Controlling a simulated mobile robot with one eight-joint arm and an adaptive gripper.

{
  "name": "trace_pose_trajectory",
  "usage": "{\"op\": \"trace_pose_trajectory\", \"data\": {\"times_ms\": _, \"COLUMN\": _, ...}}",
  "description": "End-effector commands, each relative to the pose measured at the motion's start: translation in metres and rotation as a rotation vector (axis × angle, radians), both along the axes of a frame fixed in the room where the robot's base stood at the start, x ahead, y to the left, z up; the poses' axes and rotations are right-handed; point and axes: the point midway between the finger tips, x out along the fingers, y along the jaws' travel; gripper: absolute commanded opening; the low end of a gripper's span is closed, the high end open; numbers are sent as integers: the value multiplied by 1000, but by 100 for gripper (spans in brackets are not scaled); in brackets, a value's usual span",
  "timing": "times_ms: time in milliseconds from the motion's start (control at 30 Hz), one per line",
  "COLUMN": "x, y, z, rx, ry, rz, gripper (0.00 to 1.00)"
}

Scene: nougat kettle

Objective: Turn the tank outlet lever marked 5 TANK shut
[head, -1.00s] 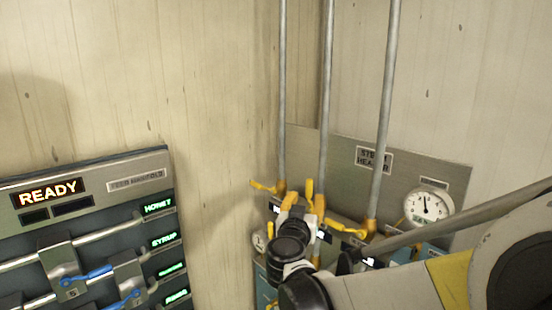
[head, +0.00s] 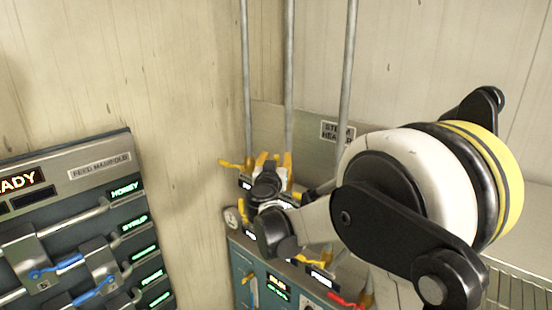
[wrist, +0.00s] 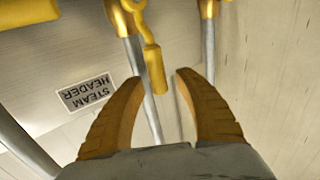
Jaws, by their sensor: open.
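No label reading 5 TANK is legible. A blue lever (head: 57,271) on the left panel sits by a plate with what looks like a 5 (head: 43,285); TANK is not readable there. My gripper (head: 266,158) is at the steam header in the corner, far to the right of that panel. In the wrist view its two orange-brown fingers (wrist: 160,82) are apart. A yellow lever handle (wrist: 155,68) lies between the fingertips, with gaps either side and no visible grip. Its own marking is not visible. Another yellow lever (head: 234,163) points left beside my gripper.
A steam header sign (head: 337,132) hangs behind vertical pipes (head: 289,70). Another yellow lever (head: 308,259) and a red lever (head: 345,300) sit lower right. A teal cabinet (head: 243,262) stands below. My arm hides part of the header. The bare wall left of the pipes is clear.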

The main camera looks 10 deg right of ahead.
Motion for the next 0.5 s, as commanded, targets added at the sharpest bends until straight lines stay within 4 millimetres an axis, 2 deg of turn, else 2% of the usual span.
{"op": "trace_pose_trajectory", "data": {"times_ms": 67, "x": 0, "y": 0, "z": 0, "rx": 0, "ry": 0, "rz": 0, "gripper": 40}}
{"op": "trace_pose_trajectory", "data": {"times_ms": 200, "x": 0, "y": 0, "z": 0, "rx": 0, "ry": 0, "rz": 0, "gripper": 0}}
{"op": "trace_pose_trajectory", "data": {"times_ms": 500, "x": 1, "y": 1, "z": 0, "rx": -6, "ry": 10, "rz": 0, "gripper": 0}}
